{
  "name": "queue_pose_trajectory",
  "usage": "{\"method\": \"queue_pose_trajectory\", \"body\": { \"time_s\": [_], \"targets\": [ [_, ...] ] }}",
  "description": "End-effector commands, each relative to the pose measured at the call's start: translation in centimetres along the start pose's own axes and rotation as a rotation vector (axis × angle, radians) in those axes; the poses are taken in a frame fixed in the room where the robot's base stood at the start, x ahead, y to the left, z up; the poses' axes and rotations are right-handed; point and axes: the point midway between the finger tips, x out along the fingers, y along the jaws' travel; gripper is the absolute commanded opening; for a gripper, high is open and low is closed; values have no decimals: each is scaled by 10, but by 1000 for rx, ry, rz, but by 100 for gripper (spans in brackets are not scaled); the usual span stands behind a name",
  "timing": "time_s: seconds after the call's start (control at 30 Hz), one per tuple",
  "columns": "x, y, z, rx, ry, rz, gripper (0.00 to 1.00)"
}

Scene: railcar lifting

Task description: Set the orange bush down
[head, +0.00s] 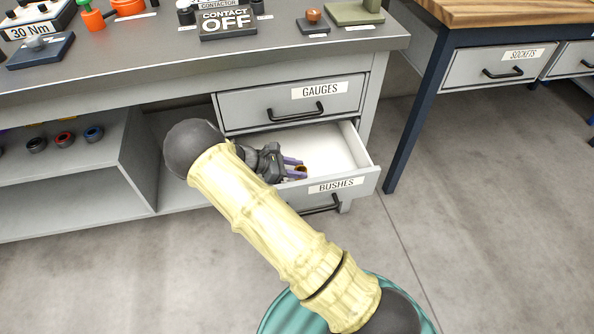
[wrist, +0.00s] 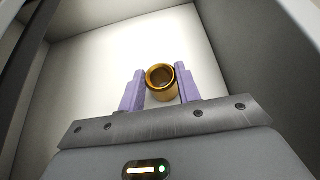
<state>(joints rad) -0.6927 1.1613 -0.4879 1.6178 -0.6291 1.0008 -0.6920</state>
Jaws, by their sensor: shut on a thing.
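The orange bush (wrist: 158,76), a short golden-orange ring with a dark bore, sits between the two purple fingers of my gripper (wrist: 160,88), which is shut on it. In the head view my gripper (head: 296,168) is inside the open drawer labelled BUSHES (head: 345,187), and a small part of the bush (head: 301,169) shows at the fingertips. The wrist view shows the pale drawer floor (wrist: 100,60) behind the bush. I cannot tell whether the bush touches the floor.
The closed GAUGES drawer (head: 300,105) is just above. Black, red and blue rings (head: 65,139) stand on the shelf at left. A CONTACT OFF sign (head: 228,22) and other items are on the bench top. The drawer floor around the bush looks clear.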

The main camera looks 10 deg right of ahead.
Motion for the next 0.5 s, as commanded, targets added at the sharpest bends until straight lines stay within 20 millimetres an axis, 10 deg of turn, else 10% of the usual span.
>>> {"method": "queue_pose_trajectory", "body": {
  "time_s": [0.23, 0.27, 0.3, 0.5],
  "targets": [
    [4, 0, -1, 1, 1, 0, 3],
    [4, 0, -2, 0, 2, 0, 35],
    [4, 0, -2, 0, 2, 0, 43],
    [4, 0, -1, 0, 1, 0, 55]
  ]
}}
